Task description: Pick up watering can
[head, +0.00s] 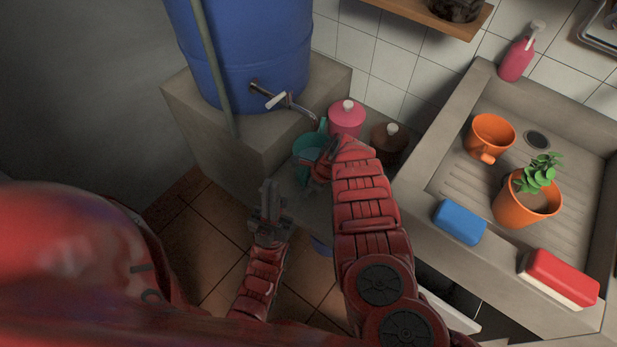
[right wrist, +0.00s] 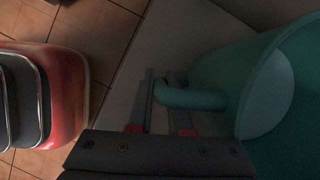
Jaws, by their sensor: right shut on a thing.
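The teal watering can (head: 303,145) stands below the tap, on the low ledge beside the blue barrel, and is partly hidden by my right arm. In the right wrist view its round body (right wrist: 225,75) fills the right side, and its handle lies between my fingers. My right gripper (head: 325,160) is shut on this handle; it also shows in the right wrist view (right wrist: 163,98). My left gripper (head: 269,205) is away from the can, lower and to its left, over the floor. Its fingers are too dark to tell open from shut.
The blue barrel (head: 255,50) with a metal tap (head: 285,101) stands on a concrete block. Pink (head: 346,118) and brown (head: 388,142) containers stand close right of the can. The sink (head: 445,170) at right holds an orange cup (head: 490,132) and potted plant (head: 525,205); a blue sponge (head: 460,222) lies on its edge.

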